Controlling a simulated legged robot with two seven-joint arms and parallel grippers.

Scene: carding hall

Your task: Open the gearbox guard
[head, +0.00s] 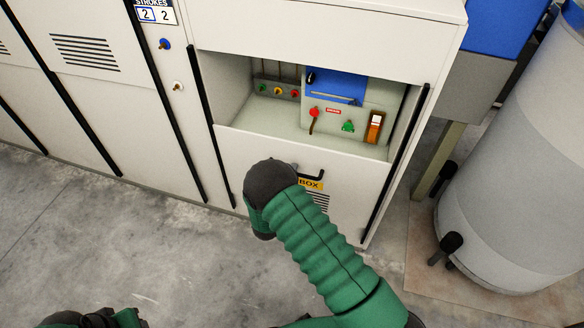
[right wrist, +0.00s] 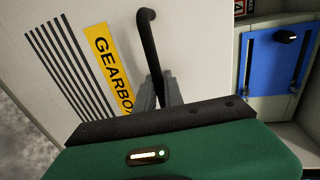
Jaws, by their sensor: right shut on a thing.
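The gearbox guard (head: 345,185) is a pale panel low on the front of a white machine. It carries a yellow label (right wrist: 105,65) reading "GEARBO…" and slots. A black bar handle (right wrist: 150,45) stands out from it and also shows in the head view (head: 316,175). In the right wrist view my right gripper (right wrist: 158,90) is shut on the handle's near part. In the head view my right arm hides the gripper and part of the handle and label. Only a piece of my left arm shows at the bottom left.
Above the guard an open recess shows a blue panel (head: 335,86), a red knob (head: 314,112), a green part (head: 348,127) and an orange switch (head: 374,127). A grey drum (head: 510,170) stands at the right. Bare concrete floor (head: 130,240) lies at the left.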

